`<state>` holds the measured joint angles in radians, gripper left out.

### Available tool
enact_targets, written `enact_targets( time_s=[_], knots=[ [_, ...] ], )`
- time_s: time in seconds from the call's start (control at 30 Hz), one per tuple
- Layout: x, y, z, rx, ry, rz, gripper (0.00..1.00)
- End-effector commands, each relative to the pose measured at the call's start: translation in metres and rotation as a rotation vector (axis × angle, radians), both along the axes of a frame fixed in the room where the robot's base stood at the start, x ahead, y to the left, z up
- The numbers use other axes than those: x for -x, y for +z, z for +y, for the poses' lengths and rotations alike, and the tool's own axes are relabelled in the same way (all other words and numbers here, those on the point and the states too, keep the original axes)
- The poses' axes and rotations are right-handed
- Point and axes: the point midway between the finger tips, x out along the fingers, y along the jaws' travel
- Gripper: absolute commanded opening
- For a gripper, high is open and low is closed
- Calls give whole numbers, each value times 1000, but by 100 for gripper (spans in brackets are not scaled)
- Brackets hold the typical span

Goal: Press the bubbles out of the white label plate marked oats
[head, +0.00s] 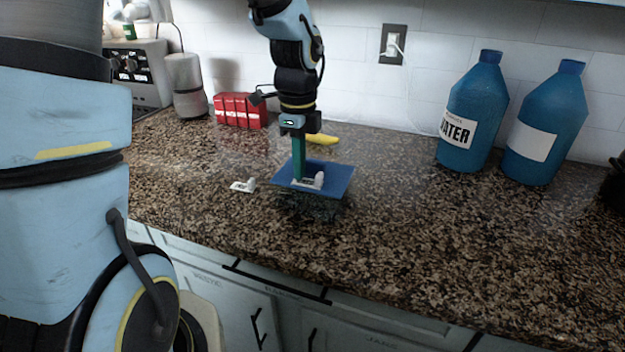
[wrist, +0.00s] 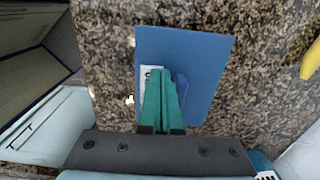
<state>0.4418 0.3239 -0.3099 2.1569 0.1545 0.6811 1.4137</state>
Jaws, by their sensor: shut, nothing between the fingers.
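My gripper (head: 298,178) points down at a blue board (head: 338,177) on the counter, its green fingers together and empty. A white label plate (head: 310,184) lies on the board at the fingertips, with a small pale upright lump at its right end. In the wrist view the closed fingertips (wrist: 164,72) cover most of the plate (wrist: 147,75) on the blue board (wrist: 200,58). Its marking is too small and hidden to read, and no bubbles can be made out. I cannot tell whether the fingertips touch it.
A second small white piece (head: 243,186) lies on the counter left of the board. Behind are a yellow object (head: 322,139), red boxes (head: 240,110) and a grey cylinder (head: 186,86). Two blue jugs (head: 474,115) (head: 545,125) stand right. The granite counter front right is clear.

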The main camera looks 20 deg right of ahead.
Motion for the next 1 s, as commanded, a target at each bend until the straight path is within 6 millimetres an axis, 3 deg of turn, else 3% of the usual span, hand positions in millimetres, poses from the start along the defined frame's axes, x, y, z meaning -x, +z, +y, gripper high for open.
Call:
enact_targets(
  time_s=[0.5,0.83,1.0],
  knots=[
    [1,-1,1,-3,0,4,0],
    [0,25,0,-1,0,2,0],
    [0,26,0,-1,0,1,0]
  ],
)
